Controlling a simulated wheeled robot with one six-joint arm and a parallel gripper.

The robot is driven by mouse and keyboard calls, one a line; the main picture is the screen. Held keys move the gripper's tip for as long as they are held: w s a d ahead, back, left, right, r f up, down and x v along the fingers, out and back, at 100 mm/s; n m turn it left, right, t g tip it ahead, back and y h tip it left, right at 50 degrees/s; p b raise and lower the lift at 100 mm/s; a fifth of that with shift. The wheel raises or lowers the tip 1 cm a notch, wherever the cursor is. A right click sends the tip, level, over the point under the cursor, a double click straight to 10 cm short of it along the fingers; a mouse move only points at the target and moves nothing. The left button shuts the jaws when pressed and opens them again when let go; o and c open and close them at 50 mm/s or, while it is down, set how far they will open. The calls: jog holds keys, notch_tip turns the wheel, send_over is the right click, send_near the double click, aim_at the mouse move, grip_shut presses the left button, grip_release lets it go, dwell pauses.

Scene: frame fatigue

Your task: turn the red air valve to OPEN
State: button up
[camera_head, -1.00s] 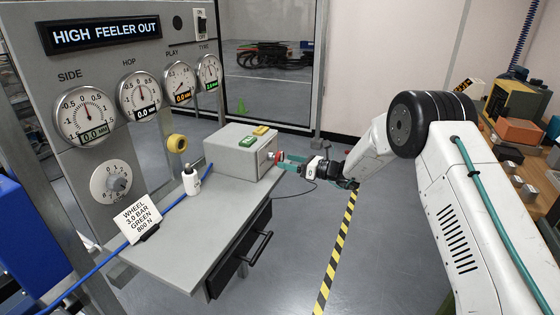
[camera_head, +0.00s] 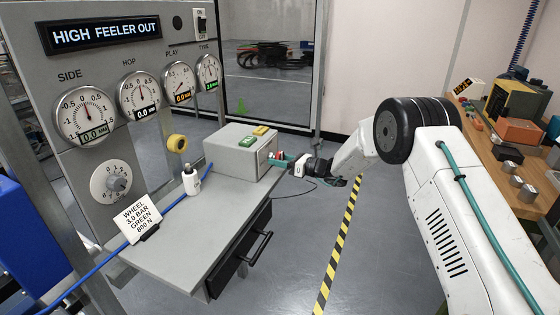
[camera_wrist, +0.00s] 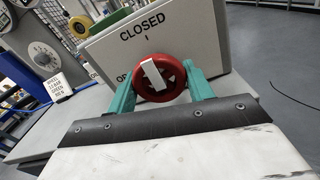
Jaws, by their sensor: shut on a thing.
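The red air valve (camera_wrist: 146,86) is a round red knob with a white pointer bar, on the face of a grey box (camera_head: 228,158). In the wrist view the word CLOSED shows above it, and the start of another label, "OP", shows at its lower left, partly hidden. The white bar leans from upper left to lower right. My gripper (camera_wrist: 159,88) has its two green fingers on either side of the red knob, shut on it. In the head view my gripper (camera_head: 281,161) meets the box's right face, and the knob is mostly hidden there.
A white bottle (camera_head: 191,182) and a sign card (camera_head: 138,217) stand on the grey bench (camera_head: 190,250).

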jog(key=shift+n, duration=0.3)
jog(key=n, duration=0.3)
jog(key=shift+n, duration=0.3)
jog(key=n, duration=0.4)
jog(key=shift+w+n, duration=0.15)
jog(key=shift+n, duration=0.15)
jog(key=n, duration=0.4)
jog(key=shift+r, duration=0.1)
jog(key=n, duration=0.5)
jog(key=shift+d, duration=0.1)
jog(key=o, duration=1)
jog(key=shift+c, duration=0.2)
